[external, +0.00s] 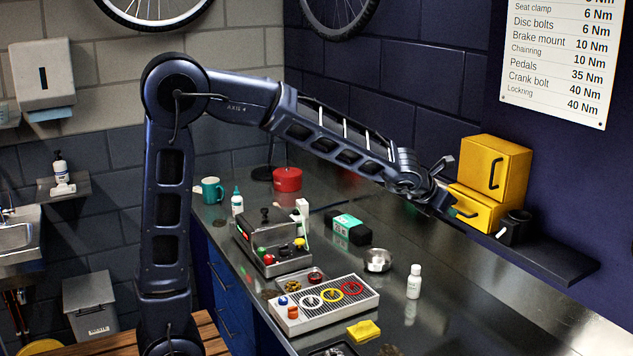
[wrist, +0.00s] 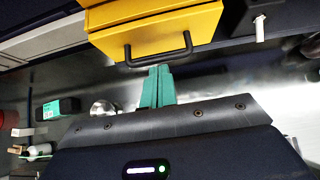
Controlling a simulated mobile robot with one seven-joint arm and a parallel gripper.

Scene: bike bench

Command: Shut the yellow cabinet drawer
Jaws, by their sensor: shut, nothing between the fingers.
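The yellow cabinet (external: 512,168) stands on the dark wall shelf at the right. Its lower yellow drawer (external: 477,203) sticks out past the upper part, so it is partly open. In the wrist view the drawer front (wrist: 165,30) fills the top middle, with a dark bar handle (wrist: 160,60) across it. My gripper (external: 455,211) is at the drawer front. In the wrist view my gripper's teal fingers (wrist: 158,70) are together and empty, with their tips just below the handle. I cannot tell whether they touch it. My arm hides part of the drawer in the external view.
Below, the metal bench holds a white bottle (external: 414,281), a metal bowl (external: 377,260), a teal-and-black box (external: 351,228) and a ring tray (external: 325,312).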

